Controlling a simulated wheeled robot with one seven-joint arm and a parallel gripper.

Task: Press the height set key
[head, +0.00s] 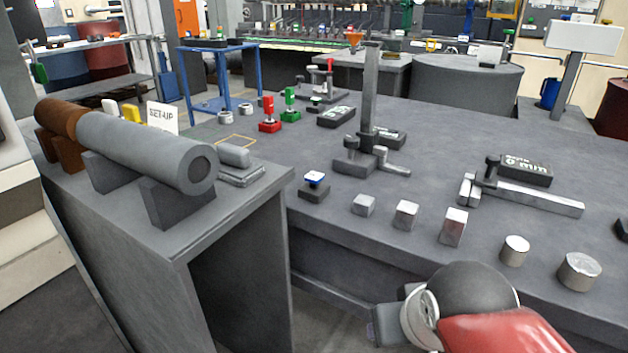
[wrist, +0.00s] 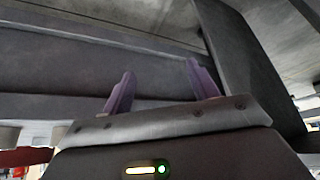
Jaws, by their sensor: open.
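A height gauge with a tall dark column (head: 370,95) stands on the grey bench, with a dark box (head: 387,138) beside its base. A blue-and-white-topped key on a dark block (head: 314,184) sits near the bench's front edge. No label on it can be read, so I cannot tell whether it is the height set key. My gripper (head: 385,322) is low in front of the bench, below and right of that key, partly hidden by my arm. In the wrist view my gripper (wrist: 160,82) is open and empty, its two purple-grey fingers apart before dark bench surfaces.
Metal blocks (head: 406,214) and cylinders (head: 578,271) line the bench's front edge. A caliper (head: 525,195) lies at right. Red (head: 269,115) and green (head: 290,105) keys stand farther back. A side bench carries a large grey barrel (head: 145,150) and a SET-UP sign (head: 162,117).

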